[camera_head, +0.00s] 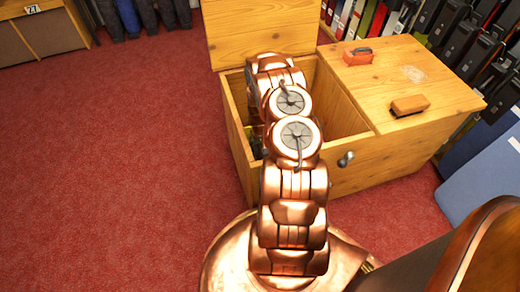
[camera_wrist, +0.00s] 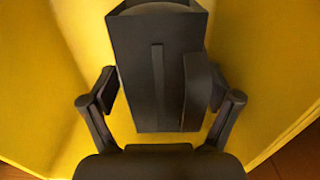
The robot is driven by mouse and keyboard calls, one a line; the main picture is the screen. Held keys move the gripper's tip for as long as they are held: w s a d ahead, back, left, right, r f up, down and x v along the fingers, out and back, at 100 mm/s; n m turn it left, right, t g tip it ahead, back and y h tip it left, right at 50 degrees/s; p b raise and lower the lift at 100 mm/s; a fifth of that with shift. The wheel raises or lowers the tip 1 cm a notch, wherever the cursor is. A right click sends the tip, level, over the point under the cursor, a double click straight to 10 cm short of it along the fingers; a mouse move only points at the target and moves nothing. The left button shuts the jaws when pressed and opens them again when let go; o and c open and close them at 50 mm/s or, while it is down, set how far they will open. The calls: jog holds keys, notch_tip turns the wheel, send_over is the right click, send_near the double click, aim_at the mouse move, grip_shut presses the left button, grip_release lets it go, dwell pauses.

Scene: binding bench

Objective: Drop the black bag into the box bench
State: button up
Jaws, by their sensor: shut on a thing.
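The box bench (camera_head: 385,155) is a pale wooden chest with its left lid raised and its left compartment open. My copper arm reaches down into that compartment and covers much of it in the head view. In the wrist view my gripper (camera_wrist: 166,98) is shut on the black bag (camera_wrist: 140,60), a dark boxy thing with a strap-like strip on its face. The bag is held between the two fingers, with yellow-lit bench walls (camera_wrist: 45,90) around it. In the head view the bag cannot be made out clearly, and the arm hides the gripper.
The bench's right top is closed and carries a red-orange object (camera_head: 358,57) and a brown block (camera_head: 409,105). A metal knob (camera_head: 346,159) sticks out of the front. Shelves of binders (camera_head: 470,40) stand behind and right. Red carpet (camera_head: 110,160) is clear on the left.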

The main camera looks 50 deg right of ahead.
aim_at(260, 147)
jog(key=shift+f+b, duration=0.3)
jog(key=shift+f, duration=0.3)
jog(key=o, duration=1.1)
jog(key=shift+o, duration=0.2)
jog(key=shift+r, duration=0.1)
notch_tip(260, 147, up, 13)
jog(key=p, duration=0.4)
